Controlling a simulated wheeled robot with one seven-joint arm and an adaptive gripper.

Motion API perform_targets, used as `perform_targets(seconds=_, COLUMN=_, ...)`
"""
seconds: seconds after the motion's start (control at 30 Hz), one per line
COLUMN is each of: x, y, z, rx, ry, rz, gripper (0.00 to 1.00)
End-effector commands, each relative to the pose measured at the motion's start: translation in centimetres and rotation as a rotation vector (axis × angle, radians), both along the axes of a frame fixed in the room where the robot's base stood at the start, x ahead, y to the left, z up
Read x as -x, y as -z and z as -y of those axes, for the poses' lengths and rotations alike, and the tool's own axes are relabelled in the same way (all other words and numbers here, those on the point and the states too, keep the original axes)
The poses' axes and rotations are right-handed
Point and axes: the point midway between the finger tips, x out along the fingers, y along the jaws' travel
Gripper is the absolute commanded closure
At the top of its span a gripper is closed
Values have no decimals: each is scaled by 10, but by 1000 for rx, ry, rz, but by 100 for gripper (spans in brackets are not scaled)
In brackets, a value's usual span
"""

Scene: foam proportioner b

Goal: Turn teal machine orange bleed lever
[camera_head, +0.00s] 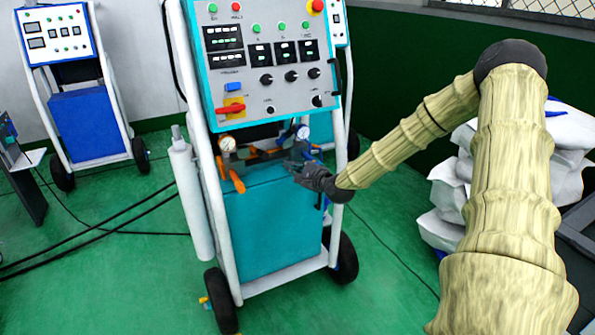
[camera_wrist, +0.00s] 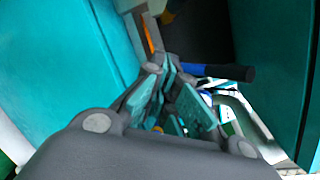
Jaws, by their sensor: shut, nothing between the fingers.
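The teal machine (camera_head: 268,225) stands in the middle of the head view, with a manifold and two round gauges below its panel. Orange levers (camera_head: 236,181) hang under the left gauge, and a bit of orange shows beside the right gauge, partly hidden by my gripper. My gripper (camera_head: 291,165) is at the manifold's right side, just below the right gauge, shut and empty. In the wrist view my gripper (camera_wrist: 172,70) points at the manifold, and an orange lever (camera_wrist: 147,36) lies just beyond and left of the fingertips. I cannot tell whether they touch.
A blue handle with a dark end (camera_wrist: 225,72) sticks out just right of my fingers. The control panel (camera_head: 265,65) overhangs the manifold. A blue machine (camera_head: 85,120) stands at the back left, and white sacks (camera_head: 450,195) are stacked at right. Cables cross the green floor.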

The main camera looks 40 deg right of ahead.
Motion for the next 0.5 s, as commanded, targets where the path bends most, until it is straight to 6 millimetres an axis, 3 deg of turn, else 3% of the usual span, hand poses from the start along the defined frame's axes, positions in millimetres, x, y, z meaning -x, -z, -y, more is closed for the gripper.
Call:
perform_targets(seconds=0.37, x=-38, y=7, z=0, rx=3, ry=-2, rz=-2, gripper=100)
perform_targets(seconds=0.5, x=-42, y=-4, z=-14, rx=1, ry=-3, rz=-2, gripper=100)
